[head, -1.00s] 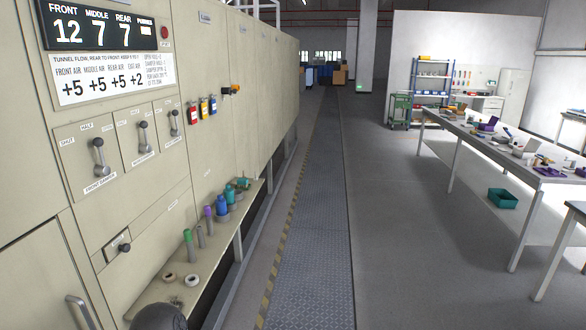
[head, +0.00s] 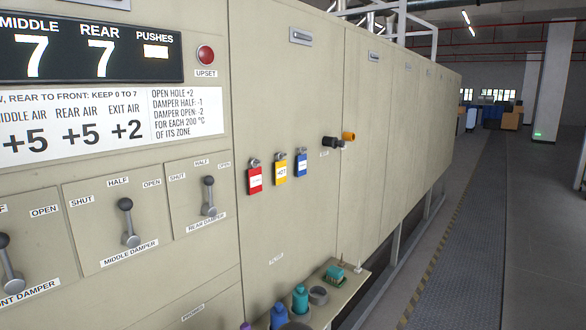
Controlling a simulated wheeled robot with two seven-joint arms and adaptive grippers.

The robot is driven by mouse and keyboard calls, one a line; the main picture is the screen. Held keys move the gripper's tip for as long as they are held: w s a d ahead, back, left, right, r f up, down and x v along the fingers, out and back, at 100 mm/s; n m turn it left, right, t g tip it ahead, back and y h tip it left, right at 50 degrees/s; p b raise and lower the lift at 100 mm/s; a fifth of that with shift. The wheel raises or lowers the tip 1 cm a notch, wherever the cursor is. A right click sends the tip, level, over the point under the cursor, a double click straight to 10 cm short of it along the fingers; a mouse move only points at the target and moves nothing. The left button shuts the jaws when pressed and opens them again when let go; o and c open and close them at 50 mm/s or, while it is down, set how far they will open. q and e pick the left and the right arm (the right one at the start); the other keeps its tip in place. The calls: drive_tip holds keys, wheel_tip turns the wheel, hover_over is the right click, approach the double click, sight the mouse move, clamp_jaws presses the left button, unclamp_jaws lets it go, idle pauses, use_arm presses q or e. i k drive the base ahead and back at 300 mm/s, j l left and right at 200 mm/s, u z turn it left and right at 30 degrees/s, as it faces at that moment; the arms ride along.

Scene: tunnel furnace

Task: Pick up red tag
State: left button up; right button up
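The red tag (head: 255,180) hangs from a small hook on the beige furnace panel, at the left end of a row of three tags. A yellow tag (head: 280,168) and a blue tag (head: 301,164) hang to its right. Each has a dark metal hook or ring at its top. The writing on the tags is too small to read. Neither of my grippers shows in the head view.
Damper levers (head: 126,222) stick out from the panel left of the tags. A black and an orange knob (head: 348,136) stick out to the right. Below, a shelf (head: 345,290) holds blue and teal bottles and a grey ring. The walkway (head: 458,245) at right is clear.

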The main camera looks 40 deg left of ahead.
sight(255, 173)
drive_tip(key=i, duration=2)
drive_tip(key=i+u, duration=0.15)
drive_tip(key=u, duration=0.25)
drive_tip(key=i+u, duration=0.1)
drive_tip(key=u, duration=0.35)
drive_tip(key=i+l+u, duration=0.1)
drive_tip(key=u, duration=0.3)
drive_tip(key=i+l+u, duration=0.1)
drive_tip(key=u, duration=0.35)
